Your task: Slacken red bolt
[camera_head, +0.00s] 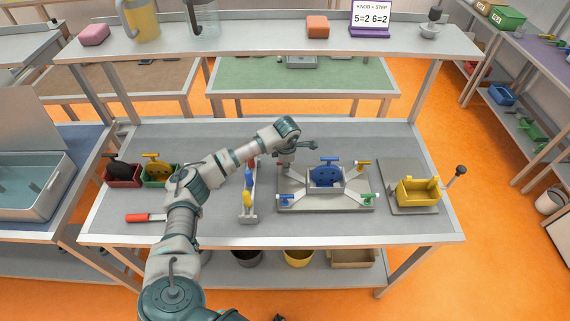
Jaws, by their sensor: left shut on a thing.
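My left gripper (285,160) points down over the back-left corner and is shut. That corner, where the red bolt would sit, is covered by the gripper, so what it grips looks like the red bolt but is not clearly visible.
A tool rack (248,212) stands left of the plate. A red-handled tool (145,218) lies front left, near a red bin (122,180) and a green bin (158,180).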

